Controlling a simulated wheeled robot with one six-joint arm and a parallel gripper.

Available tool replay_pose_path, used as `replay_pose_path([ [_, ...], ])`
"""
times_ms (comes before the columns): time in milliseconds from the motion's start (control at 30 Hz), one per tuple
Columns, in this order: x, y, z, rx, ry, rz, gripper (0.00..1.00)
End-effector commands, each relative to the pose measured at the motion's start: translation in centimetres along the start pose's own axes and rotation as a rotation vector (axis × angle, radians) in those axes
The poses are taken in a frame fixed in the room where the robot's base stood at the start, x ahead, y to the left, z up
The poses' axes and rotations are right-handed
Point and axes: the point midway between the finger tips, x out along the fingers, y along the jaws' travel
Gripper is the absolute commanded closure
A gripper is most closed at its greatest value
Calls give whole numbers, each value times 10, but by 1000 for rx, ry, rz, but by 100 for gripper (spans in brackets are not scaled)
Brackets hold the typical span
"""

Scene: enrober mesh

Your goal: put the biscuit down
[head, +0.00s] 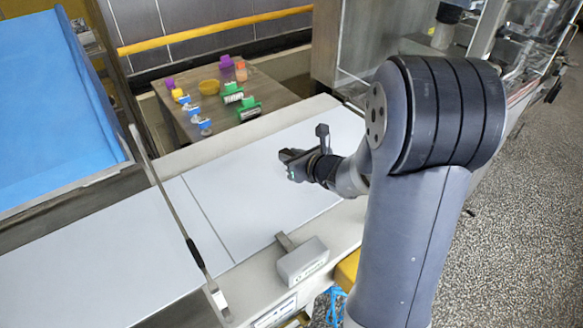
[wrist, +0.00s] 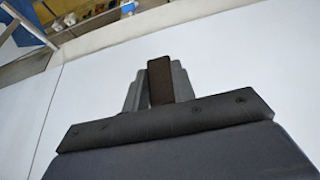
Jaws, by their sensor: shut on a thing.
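The biscuit (wrist: 160,82) is a dark brown, narrow slab seen edge-on in the wrist view. My gripper (wrist: 158,88) is shut on it, with a grey finger on each side. In the head view my gripper (head: 287,160) is over the white belt (head: 235,200), toward its right part. The biscuit cannot be made out in the head view. Whether the biscuit touches the belt or is held just above it, I cannot tell.
A bar (head: 170,205) crosses the belt on the left. A grey sensor box (head: 302,262) stands on the near edge. A low table (head: 225,105) with several small coloured items is behind. A blue-lined bin (head: 55,100) is at the left. The belt around my gripper is clear.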

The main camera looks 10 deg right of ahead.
Motion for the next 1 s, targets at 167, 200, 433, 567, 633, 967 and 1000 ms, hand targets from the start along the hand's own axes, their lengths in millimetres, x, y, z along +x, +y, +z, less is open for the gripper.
replay_pose_path([
  [167,10,0,-25,4,4,1,88],
  [200,12,0,-28,2,4,0,88],
  [433,13,0,-32,0,0,-1,88],
  [567,13,0,-32,0,0,-1,88],
  [633,14,0,-35,0,0,-1,88],
  [967,14,0,-34,0,1,-1,53],
  [1000,14,0,-34,0,1,-1,53],
])
